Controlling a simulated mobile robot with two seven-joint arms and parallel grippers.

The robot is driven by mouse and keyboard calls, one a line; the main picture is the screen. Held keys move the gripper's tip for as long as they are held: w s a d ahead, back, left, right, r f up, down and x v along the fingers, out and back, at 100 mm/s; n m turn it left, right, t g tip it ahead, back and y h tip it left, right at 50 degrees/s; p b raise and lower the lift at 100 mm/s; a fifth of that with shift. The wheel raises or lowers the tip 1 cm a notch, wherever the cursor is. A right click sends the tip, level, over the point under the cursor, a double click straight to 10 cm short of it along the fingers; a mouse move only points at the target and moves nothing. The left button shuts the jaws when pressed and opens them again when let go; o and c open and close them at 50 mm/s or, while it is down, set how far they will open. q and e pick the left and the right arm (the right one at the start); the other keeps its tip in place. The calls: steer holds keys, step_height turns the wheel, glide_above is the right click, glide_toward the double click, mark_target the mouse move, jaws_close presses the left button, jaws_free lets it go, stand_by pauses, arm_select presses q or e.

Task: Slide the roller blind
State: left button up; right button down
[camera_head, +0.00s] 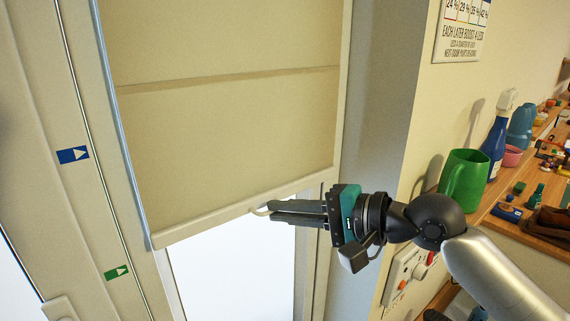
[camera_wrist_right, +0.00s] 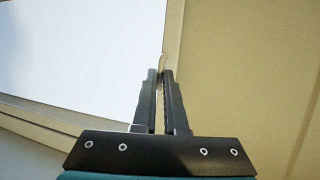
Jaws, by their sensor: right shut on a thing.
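The beige roller blind (camera_head: 225,110) hangs partway down the window and has a crease across it. Its pale bottom bar (camera_head: 200,228) runs slightly tilted in the picture, with bright window glass (camera_head: 235,275) below. My right gripper (camera_head: 270,210) reaches in from the right and is shut on the small pale pull handle (camera_head: 259,211) at the bar. In the right wrist view the fingers (camera_wrist_right: 161,80) are close together around the handle (camera_wrist_right: 162,62), with the blind fabric (camera_wrist_right: 245,70) on the right and bright glass on the left. My left gripper is not in view.
On the left frame are a blue arrow marker (camera_head: 73,155) and a lower green arrow marker (camera_head: 117,272). At right, a wooden counter (camera_head: 490,205) holds a green mug (camera_head: 466,178), a blue bottle (camera_head: 494,145) and several small items. A wall panel (camera_head: 405,275) sits below my right arm.

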step_height(320, 180, down, 22)
steer(key=b, duration=0.9)
steer(key=shift+f, duration=0.15)
steer(key=c, duration=1)
jaws_free()
steer(key=shift+o, duration=0.2)
steer(key=b+v, duration=0.1)
steer(key=v, duration=1.4)
steer(key=shift+b, duration=0.4)
steer(key=shift+d, duration=0.1)
